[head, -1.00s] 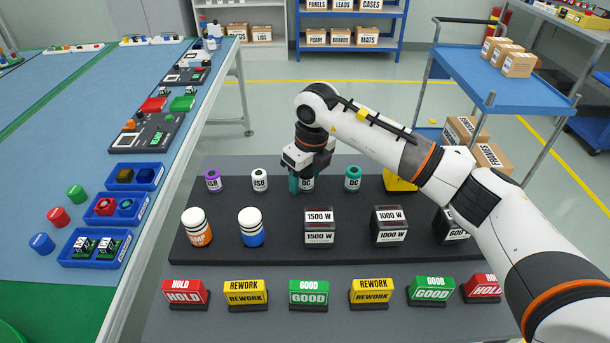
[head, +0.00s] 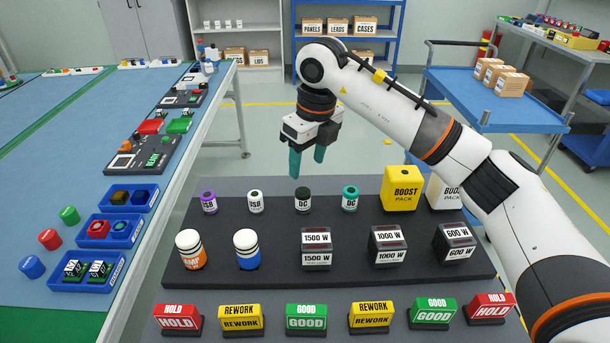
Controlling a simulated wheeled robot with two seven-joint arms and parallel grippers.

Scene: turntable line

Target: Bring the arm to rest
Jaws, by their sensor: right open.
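My right gripper (head: 307,164) hangs above the back edge of the dark display board (head: 345,262), with its teal fingers pointing down. The fingers are apart and nothing is between them. Below and in front of it stands a dark cylinder marked DC (head: 303,201), upright in the back row and clear of the fingers. My right arm (head: 420,125) reaches in from the right, over the boost packs. My left gripper is not in the view.
The back row also holds a purple USB cylinder (head: 209,202), a white USB cylinder (head: 255,202) and a teal DC cylinder (head: 350,199). Power boxes, a yellow boost pack (head: 401,189) and signs stand nearby. A blue cart (head: 495,105) is at right; the floor behind the board is free.

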